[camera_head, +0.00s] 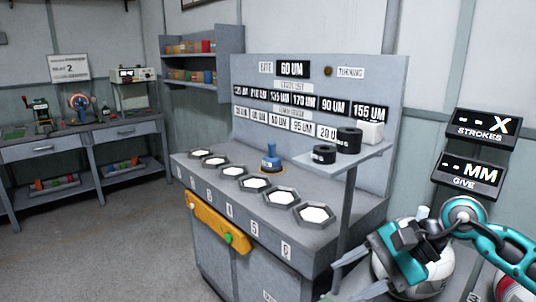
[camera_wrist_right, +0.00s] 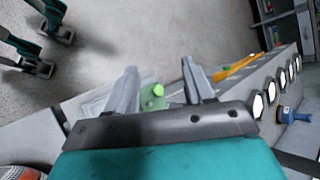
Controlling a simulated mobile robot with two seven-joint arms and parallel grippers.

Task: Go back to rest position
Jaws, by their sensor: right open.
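My right gripper (camera_head: 333,282) is at the lower right of the head view, its teal arm coming in from the right edge. Its two grey fingers are apart, with nothing held between them. It is in front of a white ball (camera_head: 436,276), which it partly hides; I cannot tell whether they touch. In the right wrist view the open fingers (camera_wrist_right: 160,78) point away over the floor and a small green part with a bright green button (camera_wrist_right: 153,96). My left gripper does not show in the head view.
A grey bench (camera_head: 345,238) with several white hexagonal pads and a blue-handled tool (camera_head: 271,158) fills the middle. Its raised shelf (camera_head: 345,162) carries black weights. A yellow bar (camera_head: 207,222) runs along the front. Floor (camera_head: 110,250) at left is clear.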

